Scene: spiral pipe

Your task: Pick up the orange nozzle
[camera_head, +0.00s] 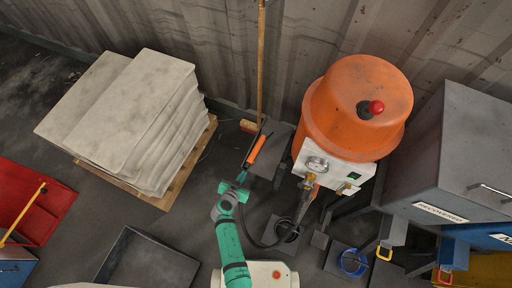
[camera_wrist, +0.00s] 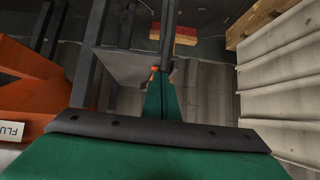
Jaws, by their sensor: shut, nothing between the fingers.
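The orange nozzle (camera_head: 257,149) is a slim orange bar with dark parts along it. In the head view it lies slanted at the left edge of a grey block, just beyond my gripper. My gripper (camera_head: 241,178) is green and shut, with nothing held, and points up toward the nozzle's lower end. In the wrist view my gripper (camera_wrist: 163,84) reaches up the middle of the picture. A small orange bit (camera_wrist: 154,71) shows beside its tip, probably part of the nozzle; most of it is hidden there. I cannot tell whether they touch.
A pallet of stacked pale slabs (camera_head: 135,120) stands at left. An orange tank (camera_head: 355,105) with a gauge and a hose stands at right. A broom (camera_head: 261,70) leans on the back wall. Grey bins (camera_head: 450,160) stand far right.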

